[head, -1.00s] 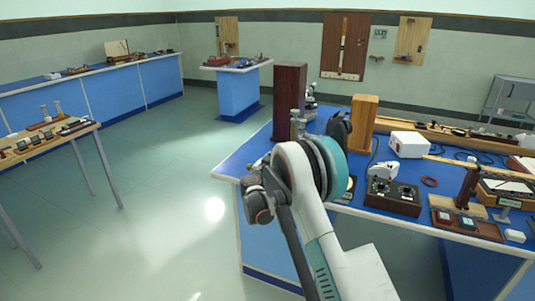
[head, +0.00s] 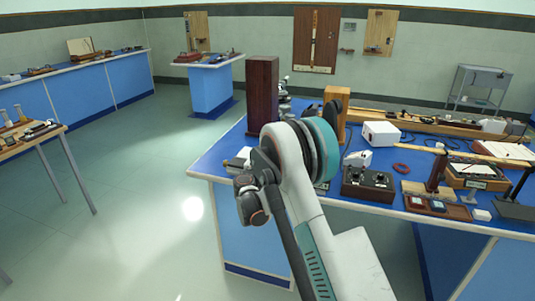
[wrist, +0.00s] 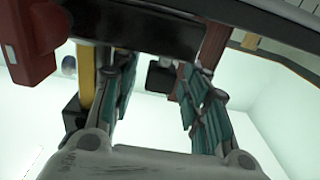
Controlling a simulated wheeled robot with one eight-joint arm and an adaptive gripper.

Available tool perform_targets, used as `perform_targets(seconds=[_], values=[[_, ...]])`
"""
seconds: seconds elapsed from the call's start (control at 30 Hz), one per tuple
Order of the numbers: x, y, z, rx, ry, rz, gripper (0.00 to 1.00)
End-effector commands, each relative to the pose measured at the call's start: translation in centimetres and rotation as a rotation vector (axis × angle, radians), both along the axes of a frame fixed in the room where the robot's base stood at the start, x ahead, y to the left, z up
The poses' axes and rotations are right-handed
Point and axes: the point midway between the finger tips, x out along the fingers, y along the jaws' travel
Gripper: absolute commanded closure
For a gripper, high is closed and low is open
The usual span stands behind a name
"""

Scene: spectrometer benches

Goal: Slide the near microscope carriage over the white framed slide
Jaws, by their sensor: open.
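On the right of the blue bench in the head view, a dark red upright post (head: 437,172) stands behind a low brown tray (head: 462,213). The tray holds small framed slides (head: 437,205); I cannot tell which frame is white. I cannot pick out the near microscope carriage with certainty. My gripper (wrist: 158,92) shows in the wrist view with its two teal-padded fingers apart and nothing between them. In the head view my arm rises before the bench's left part, and the gripper itself cannot be made out.
Open floor (head: 130,200) lies left of the bench.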

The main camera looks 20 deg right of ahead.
Motion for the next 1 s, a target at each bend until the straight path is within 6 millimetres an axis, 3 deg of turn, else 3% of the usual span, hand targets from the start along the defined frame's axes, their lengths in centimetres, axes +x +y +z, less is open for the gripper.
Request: perform_targets(seconds=[0.27, 0.7, 1.0], values=[[-1.4, 1.1, 0.0, 0.0, 0.0, 0.001, 0.58], [-8.1, 6.0, 0.0, 0.0, 0.0, 0.002, 0.58], [-9.7, 7.1, 0.0, 0.0, 0.0, 0.0, 0.58]])
